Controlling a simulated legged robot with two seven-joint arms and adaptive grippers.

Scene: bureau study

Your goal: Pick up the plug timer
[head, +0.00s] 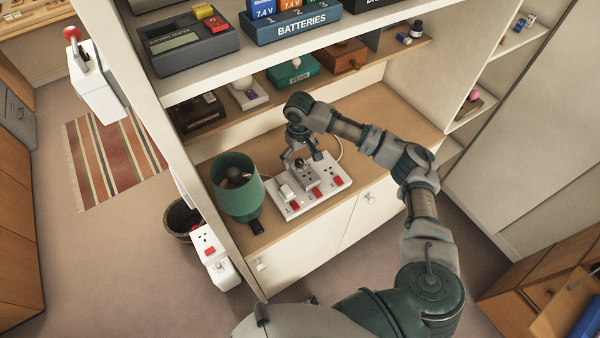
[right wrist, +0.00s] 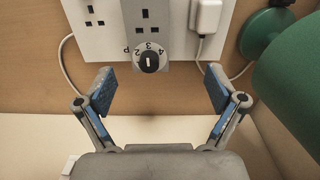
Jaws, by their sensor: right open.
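The plug timer (head: 308,177) is a grey block with a black dial, seated on a white socket strip (head: 333,168) on the wooden counter. In the right wrist view the timer (right wrist: 151,20) shows grey with sockets, and its numbered dial (right wrist: 149,61) faces me. My right gripper (head: 302,158) is above the timer in the head view. In the right wrist view the open fingers (right wrist: 160,88) stand wide to either side of the dial, touching nothing that I can see. My left gripper is not in view.
A white plug (right wrist: 207,15) with a cable sits beside the timer. A green lamp (head: 238,185) stands left of the strip. A shelf with a batteries box (head: 295,27) and a battery tester (head: 190,42) overhangs behind. The counter right of the strip looks clear.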

